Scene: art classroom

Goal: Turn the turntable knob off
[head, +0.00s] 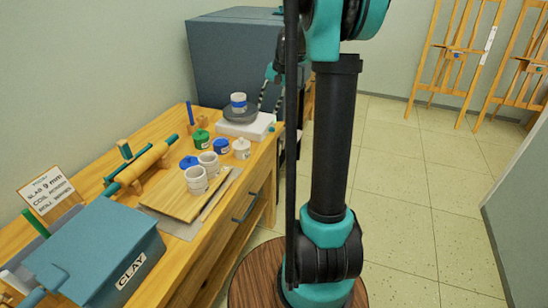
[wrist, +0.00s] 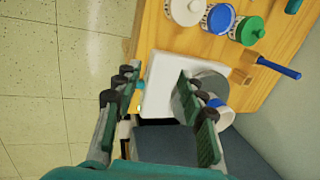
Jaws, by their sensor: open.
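The turntable has a white base (head: 247,130) and a grey round top (head: 241,114) and stands at the far end of the wooden table. A white cup with a blue band (head: 238,103) sits on the top. In the wrist view the base (wrist: 166,72) shows between my fingers, with the grey top (wrist: 212,82) partly behind the right finger. My gripper (wrist: 156,78) is open and empty above the turntable's end. A small yellowish part (wrist: 138,97) shows beside the left finger; I cannot tell whether it is the knob. In the head view my arm partly hides the gripper.
Several jars, including a green-lidded one (head: 201,138), stand near the turntable. A brush with a blue handle (wrist: 278,66) lies close by. A large blue-grey box (head: 235,55) stands behind the table end. A blue clay bin (head: 95,255) is at the near end.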

